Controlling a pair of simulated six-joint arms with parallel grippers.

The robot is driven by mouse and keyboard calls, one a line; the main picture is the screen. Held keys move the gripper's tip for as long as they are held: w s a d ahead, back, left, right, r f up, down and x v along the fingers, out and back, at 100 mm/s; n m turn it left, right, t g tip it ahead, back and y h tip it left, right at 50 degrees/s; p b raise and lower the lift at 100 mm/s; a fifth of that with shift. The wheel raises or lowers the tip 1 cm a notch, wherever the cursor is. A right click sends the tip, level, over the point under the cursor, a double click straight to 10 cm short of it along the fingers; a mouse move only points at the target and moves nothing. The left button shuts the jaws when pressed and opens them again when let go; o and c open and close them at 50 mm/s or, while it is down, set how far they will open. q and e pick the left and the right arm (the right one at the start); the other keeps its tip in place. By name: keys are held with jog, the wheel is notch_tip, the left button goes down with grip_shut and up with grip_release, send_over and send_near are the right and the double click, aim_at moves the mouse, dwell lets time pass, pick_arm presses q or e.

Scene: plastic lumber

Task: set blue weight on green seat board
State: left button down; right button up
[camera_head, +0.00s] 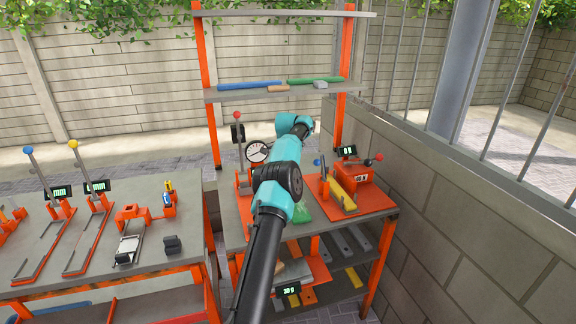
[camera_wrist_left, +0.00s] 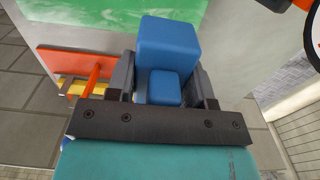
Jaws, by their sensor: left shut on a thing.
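The blue weight (camera_wrist_left: 168,42), a large block with a smaller block on it, sits between the fingers of my left gripper (camera_wrist_left: 167,82) in the left wrist view. The gripper is shut on the smaller block. The green seat board (camera_wrist_left: 85,18) lies beyond and to the left of the weight in that view; whether they touch cannot be told. In the head view the green board (camera_head: 303,212) shows only partly, beside my arm on the right bench. The arm hides my left gripper and the weight there. My right gripper is not in view.
A dial gauge (camera_head: 257,152) stands left of my arm, and an orange fixture with a yellow bar (camera_head: 343,193) stands right of it. A rack shelf (camera_head: 275,90) is behind, and a block wall (camera_head: 450,210) rises at the right. The left bench (camera_head: 175,245) holds several tools.

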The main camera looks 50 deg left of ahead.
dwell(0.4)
pick_arm(q)
jog(key=shift+f, duration=2.85)
jog(key=shift+f, duration=1.55)
jog(key=c, duration=0.9)
grip_release()
jog(key=o, duration=0.5)
jog(key=shift+c, duration=0.2)
jog(key=shift+o, duration=0.2)
jog(key=shift+f, duration=0.25)
jog(key=o, duration=0.4)
jog(key=shift+r, duration=0.1)
jog(key=shift+r, duration=0.1)
